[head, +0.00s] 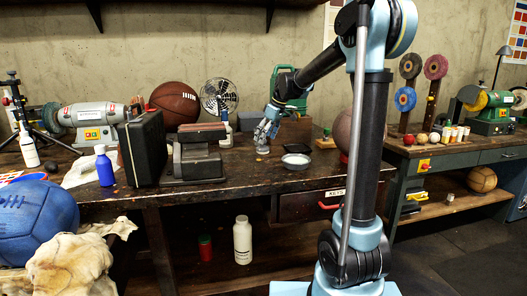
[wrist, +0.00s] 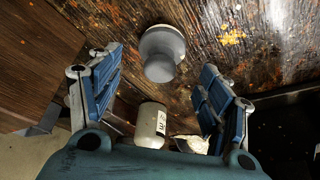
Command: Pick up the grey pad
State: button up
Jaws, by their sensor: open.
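A small grey round piece with a wider base, the likely grey pad (wrist: 161,55), stands on the worn wooden bench top in the wrist view. In the head view it shows as a small grey shape (head: 263,150) just under my gripper (head: 266,136). In the wrist view my gripper (wrist: 160,90) is open, with its blue-padded fingers wide apart. The grey piece lies beyond the fingertips, roughly centred between them, and nothing is held.
A shallow metal dish (head: 296,161) sits right of the grey piece. A vise-like block (head: 192,160) and black case (head: 143,148) stand left. A fan (head: 219,98) and basketball (head: 175,103) are behind. In the wrist view a white bottle (wrist: 151,124) shows low between the fingers.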

jog(key=shift+x, duration=1.8)
jog(key=c, duration=1.1)
jog(key=shift+r, duration=0.1)
notch_tip(320, 180, up, 10)
jog(key=shift+w, duration=0.1)
jog(key=shift+o, duration=0.6)
